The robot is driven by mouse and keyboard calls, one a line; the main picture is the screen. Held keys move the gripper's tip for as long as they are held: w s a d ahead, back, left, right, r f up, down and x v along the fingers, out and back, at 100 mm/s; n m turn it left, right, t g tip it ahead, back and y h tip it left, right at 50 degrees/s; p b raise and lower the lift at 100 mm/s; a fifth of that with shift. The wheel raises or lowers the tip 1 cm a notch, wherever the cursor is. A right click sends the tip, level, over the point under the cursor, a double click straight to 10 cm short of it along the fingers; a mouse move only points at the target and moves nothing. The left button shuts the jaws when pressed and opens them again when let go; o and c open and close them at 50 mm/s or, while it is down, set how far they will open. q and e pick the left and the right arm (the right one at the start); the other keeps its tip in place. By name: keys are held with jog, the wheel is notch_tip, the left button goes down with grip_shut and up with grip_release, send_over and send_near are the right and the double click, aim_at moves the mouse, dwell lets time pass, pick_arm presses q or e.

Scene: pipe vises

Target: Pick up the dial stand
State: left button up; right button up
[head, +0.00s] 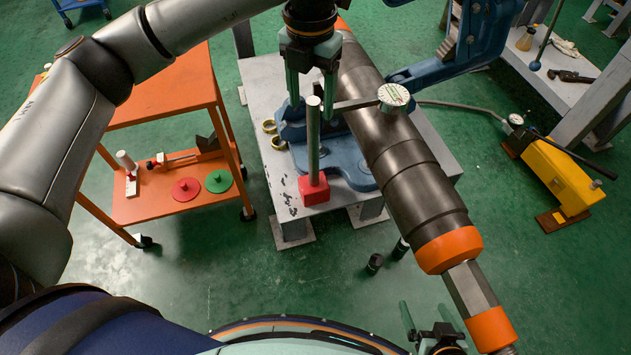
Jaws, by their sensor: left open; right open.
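The dial stand has a red block base (314,190), an upright grey post (313,145) and a side rod ending in a round white-faced dial (393,95). Its base stands near the front edge of the grey table (284,190), and the dial is over the dark pipe (385,140). My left gripper (311,108) is open and points down at the top of the post, its fingers on either side of it in the picture. I cannot tell whether they touch it. My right gripper (427,309) is open and empty at the bottom edge, away from the stand.
A blue vise (345,165) stands behind the post, and the orange-collared pipe slants down along its right. An orange cart (160,205) with red and green discs is at left. A yellow pump (560,175) is on the floor at right.

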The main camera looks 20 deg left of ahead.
aim_at(313, 122)
pick_arm(q)
jog(key=shift+d+f+p, duration=0.2)
jog(key=shift+f+p, duration=0.15)
jog(key=shift+f, duration=2.4)
jog(key=shift+c, duration=0.4)
grip_shut()
jog(key=shift+a, duration=0.1)
